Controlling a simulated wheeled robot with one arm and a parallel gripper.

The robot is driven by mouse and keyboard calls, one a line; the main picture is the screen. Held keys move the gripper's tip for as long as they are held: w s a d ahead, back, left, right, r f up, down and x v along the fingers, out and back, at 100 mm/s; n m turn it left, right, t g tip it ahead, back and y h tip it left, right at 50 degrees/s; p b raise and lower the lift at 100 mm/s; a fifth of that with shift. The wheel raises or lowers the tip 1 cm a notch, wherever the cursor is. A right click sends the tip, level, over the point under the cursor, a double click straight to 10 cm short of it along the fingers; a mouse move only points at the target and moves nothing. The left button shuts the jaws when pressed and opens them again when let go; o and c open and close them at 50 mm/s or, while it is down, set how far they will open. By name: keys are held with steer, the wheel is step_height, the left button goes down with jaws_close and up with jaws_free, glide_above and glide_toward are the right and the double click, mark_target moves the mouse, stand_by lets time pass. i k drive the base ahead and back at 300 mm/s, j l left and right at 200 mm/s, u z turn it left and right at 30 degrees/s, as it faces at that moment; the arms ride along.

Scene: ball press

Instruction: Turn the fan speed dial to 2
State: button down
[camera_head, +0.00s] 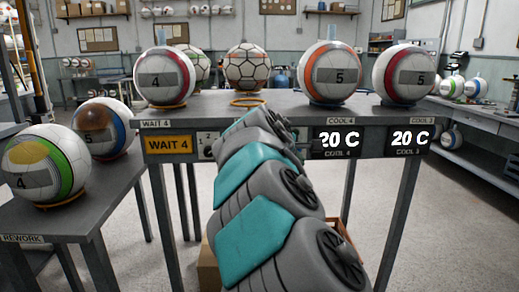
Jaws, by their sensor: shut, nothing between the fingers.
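The fan speed dial cannot be made out. A panel (206,146) on the front edge of the middle table carries a small mark that looks like a 2. My grey and teal arm reaches up from the bottom across this front edge and covers the area just right of the panel. My gripper does not show; it is hidden behind the arm's far links.
A yellow WAIT 4 sign (169,145) and two black 20 C displays (337,142) (410,141) are on the same front edge. Balls, including one marked 4 (164,77), stand on the table (210,112). A REWORK table (85,212) stands left.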

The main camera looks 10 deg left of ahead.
mark_target(207, 152)
steer(key=j, duration=1.35)
steer(key=k, duration=0.05)
